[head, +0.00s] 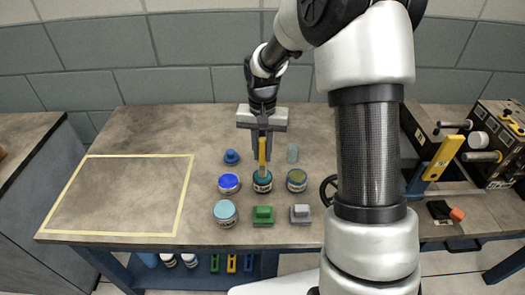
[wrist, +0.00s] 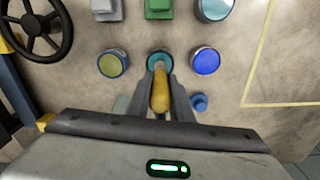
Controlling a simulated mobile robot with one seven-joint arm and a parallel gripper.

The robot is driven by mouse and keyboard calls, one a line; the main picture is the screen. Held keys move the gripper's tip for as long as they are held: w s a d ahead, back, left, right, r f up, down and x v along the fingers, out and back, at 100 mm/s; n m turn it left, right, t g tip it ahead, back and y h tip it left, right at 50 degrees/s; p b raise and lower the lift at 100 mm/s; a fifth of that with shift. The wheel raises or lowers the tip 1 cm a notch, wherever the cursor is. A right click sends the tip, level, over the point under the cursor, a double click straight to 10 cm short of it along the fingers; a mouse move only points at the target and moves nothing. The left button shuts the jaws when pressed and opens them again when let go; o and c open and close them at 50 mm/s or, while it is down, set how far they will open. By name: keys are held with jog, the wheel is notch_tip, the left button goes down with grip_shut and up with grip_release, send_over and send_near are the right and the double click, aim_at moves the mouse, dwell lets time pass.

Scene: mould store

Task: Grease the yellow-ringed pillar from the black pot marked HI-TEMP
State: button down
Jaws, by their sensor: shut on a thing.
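My gripper (head: 262,137) is shut on a yellow-handled tool, seemingly a brush (head: 262,154); the handle also shows between the fingers in the wrist view (wrist: 160,96). The tool points down at the middle pot (head: 262,186), which has teal contents, also in the wrist view (wrist: 154,56). Its lower end is at or in that pot; the depth is unclear. A pot with blue contents (head: 229,184) stands left of it and one with olive contents (head: 297,181) right. Labels are too small to read. A mould (head: 500,140) with several pillars stands far right; a yellow ring cannot be made out surely.
A light-teal pot (head: 226,213), a green block (head: 263,215) and a grey block (head: 300,214) stand in front. A blue knob-like piece (head: 231,157) is behind. A black handwheel (wrist: 38,28) and a yellow bar (head: 444,157) are right. The taped rectangle (head: 120,190) at left is empty.

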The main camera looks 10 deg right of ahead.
aim_at(263, 139)
jog(key=shift+f, duration=0.45)
dwell(1.1)
jog(key=shift+r, duration=0.1)
jog(key=shift+r+p, duration=2.45)
jog(key=shift+r, duration=1.05)
jog(key=shift+f, duration=0.1)
